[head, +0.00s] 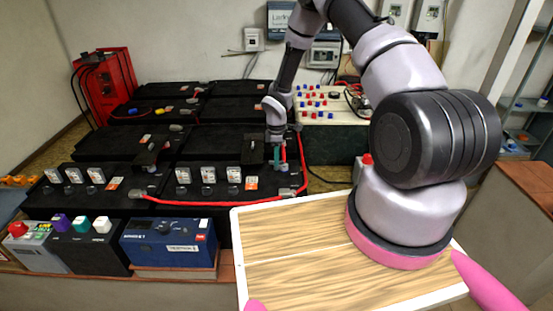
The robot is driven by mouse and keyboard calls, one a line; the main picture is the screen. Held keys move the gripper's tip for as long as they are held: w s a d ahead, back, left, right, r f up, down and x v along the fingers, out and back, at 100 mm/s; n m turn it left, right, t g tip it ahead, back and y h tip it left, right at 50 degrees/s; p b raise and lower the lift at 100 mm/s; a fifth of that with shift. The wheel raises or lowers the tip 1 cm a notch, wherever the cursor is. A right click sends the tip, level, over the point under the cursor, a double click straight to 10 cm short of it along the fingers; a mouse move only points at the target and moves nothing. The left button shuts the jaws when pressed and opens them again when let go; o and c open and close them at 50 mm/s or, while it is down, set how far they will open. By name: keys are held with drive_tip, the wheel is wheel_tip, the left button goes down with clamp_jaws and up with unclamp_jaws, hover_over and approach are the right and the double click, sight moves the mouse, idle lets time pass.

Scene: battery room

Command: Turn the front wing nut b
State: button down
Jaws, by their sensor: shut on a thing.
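My gripper (277,162) points down at the right end of the front row of black batteries (215,185), beside a red cable. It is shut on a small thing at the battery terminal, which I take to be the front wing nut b. The nut is mostly hidden by the fingers and too small to make out. My arm comes in from the upper right.
A red cable (215,203) runs along the front batteries. More black batteries (150,109) stand behind. A red charger (104,85) is at back left. A blue box (168,243) is at front left. A white board (333,117) with red and blue parts stands at back right.

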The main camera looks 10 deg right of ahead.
drive_tip(key=m, duration=0.8)
drive_tip(key=shift+m, duration=0.4)
drive_tip(key=m, duration=0.4)
drive_tip(key=shift+m, duration=2.5)
drive_tip(key=c, duration=0.9)
unclamp_jaws()
